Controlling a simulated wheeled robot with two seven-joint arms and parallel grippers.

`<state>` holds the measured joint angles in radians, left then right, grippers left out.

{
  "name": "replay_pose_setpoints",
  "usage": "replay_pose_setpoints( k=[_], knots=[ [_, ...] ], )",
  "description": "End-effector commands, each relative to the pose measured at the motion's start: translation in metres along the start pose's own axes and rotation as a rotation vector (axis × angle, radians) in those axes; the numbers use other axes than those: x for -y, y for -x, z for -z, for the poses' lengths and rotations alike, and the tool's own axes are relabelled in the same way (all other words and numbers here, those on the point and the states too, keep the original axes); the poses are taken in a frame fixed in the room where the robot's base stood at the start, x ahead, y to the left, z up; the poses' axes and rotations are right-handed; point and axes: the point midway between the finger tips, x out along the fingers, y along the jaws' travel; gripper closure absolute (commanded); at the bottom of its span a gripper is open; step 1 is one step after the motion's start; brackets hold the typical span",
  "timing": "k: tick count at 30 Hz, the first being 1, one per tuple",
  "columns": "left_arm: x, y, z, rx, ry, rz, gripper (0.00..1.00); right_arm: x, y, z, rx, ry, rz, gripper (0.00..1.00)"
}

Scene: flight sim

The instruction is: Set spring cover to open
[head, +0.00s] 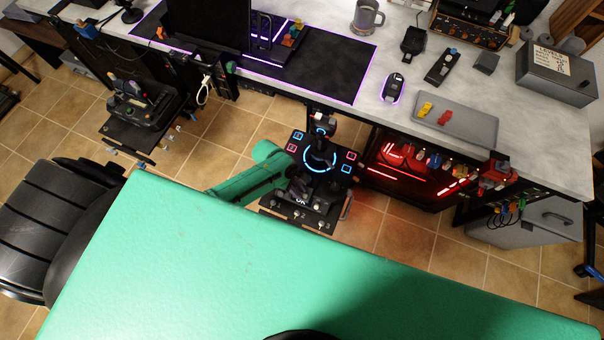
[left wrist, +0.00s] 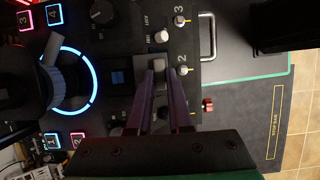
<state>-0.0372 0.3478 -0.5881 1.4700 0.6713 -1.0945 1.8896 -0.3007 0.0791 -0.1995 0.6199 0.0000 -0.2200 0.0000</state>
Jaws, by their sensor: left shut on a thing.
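The joystick panel (head: 318,212) stands below the desk edge, with a black stick and a blue light ring (left wrist: 94,82). My green left arm reaches it from the left in the head view. In the left wrist view my left gripper (left wrist: 167,72) points at the panel's row of small controls, beside the number 2. Its two fingers are close together, shut on a small part of the panel there. My right gripper is not in view.
White knobs (left wrist: 161,36) and a toggle (left wrist: 181,21) sit just beyond the fingertips. A metal handle (left wrist: 208,37) stands at the panel's edge, and a small red knob (left wrist: 208,104) is nearby. The desk (head: 340,118) overhangs behind the panel. Tiled floor lies around it.

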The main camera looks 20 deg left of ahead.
Motion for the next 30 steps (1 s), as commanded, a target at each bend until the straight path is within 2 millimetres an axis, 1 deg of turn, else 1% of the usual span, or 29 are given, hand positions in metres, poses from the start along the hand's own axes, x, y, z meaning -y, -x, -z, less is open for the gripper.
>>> replay_pose_setpoints(
  k=[1, 7, 8, 9, 10, 19, 22, 26, 29, 30],
  knots=[
    [0.003, -0.001, 0.000, 0.001, 0.000, 0.009, 1.00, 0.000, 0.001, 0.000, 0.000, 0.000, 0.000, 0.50],
    [0.004, -0.002, 0.000, 0.001, 0.000, 0.011, 1.00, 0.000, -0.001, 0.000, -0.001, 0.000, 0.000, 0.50],
    [0.004, -0.002, 0.000, 0.001, 0.000, 0.012, 0.74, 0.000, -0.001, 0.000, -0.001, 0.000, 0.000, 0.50],
    [0.004, -0.002, 0.000, 0.001, 0.001, 0.012, 0.59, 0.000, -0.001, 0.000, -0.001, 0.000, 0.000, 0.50],
    [0.004, -0.002, 0.000, 0.001, 0.001, 0.012, 0.51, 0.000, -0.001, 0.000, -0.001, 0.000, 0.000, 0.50],
    [0.002, -0.001, 0.000, 0.000, 0.000, 0.007, 0.51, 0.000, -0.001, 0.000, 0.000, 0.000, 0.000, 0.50],
    [0.002, 0.005, 0.000, 0.001, 0.001, 0.006, 0.51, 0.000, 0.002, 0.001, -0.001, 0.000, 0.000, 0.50],
    [0.002, 0.027, -0.001, 0.001, 0.000, 0.005, 0.51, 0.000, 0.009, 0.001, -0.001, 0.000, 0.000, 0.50],
    [0.002, 0.054, -0.001, 0.000, -0.001, 0.004, 0.51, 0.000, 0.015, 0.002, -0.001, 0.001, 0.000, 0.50],
    [0.002, 0.067, -0.001, -0.001, -0.002, 0.005, 0.51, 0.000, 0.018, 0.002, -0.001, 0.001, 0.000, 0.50]
  ],
)
